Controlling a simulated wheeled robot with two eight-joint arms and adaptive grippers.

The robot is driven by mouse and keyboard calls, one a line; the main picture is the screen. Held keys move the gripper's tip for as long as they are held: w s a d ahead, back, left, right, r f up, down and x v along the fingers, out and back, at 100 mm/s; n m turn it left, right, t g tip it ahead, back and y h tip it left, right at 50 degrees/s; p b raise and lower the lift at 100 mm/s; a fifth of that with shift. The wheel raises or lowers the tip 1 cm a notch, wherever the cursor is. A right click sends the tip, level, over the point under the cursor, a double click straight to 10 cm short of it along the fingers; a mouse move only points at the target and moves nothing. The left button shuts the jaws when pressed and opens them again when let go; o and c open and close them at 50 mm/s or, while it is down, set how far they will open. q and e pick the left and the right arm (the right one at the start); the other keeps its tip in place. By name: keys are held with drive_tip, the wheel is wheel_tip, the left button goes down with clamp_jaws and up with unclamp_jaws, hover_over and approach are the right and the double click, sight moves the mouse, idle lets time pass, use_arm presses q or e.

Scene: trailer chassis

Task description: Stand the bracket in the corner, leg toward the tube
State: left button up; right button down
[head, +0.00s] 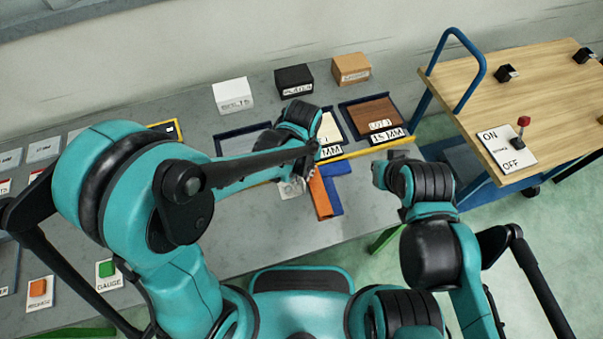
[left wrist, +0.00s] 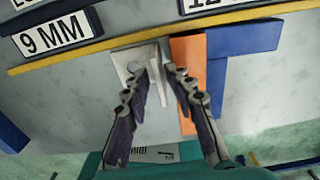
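The bracket (left wrist: 130,62) is a pale grey metal piece with a round hole, lying on the grey bench against the yellow strip. In the head view it (head: 291,188) is partly hidden by my left arm. An orange bar (left wrist: 188,75), perhaps the tube, lies to its right along a blue L-shaped corner piece (left wrist: 240,40). My left gripper (left wrist: 158,70) is over the bracket; its fingers are apart, with the bracket's right-hand part between them. Contact is unclear. My right gripper (head: 379,175) is right of the blue piece; its fingers are not clear.
The yellow strip (head: 365,151) runs along the front of labelled trays, one holding a brown block (head: 374,113). White, black and orange boxes stand behind. A wooden-topped cart (head: 510,95) with an ON/OFF switch stands right. The bench front has clear room.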

use_arm(q)
drive_tip(key=shift+r, duration=0.1)
drive_tip(key=shift+r+p, duration=0.3)
wheel_tip(320, 180, up, 12)
drive_tip(key=f+p, duration=0.1)
drive_tip(key=p, duration=0.3)
drive_tip(key=s+a+r+n+t, duration=0.2)
drive_tip(key=a+n, duration=0.7)
drive_tip(key=n, duration=0.7)
drive_tip(key=s+a+r+n+t, duration=0.3)
drive_tip(key=a+n, duration=0.5)
drive_tip(key=n, duration=0.8)
drive_tip(key=shift+a+r+t, duration=0.4)
drive_tip(key=shift+r+t, duration=0.45)
drive_tip(key=shift+t, duration=0.25)
drive_tip(key=shift+s, duration=0.1)
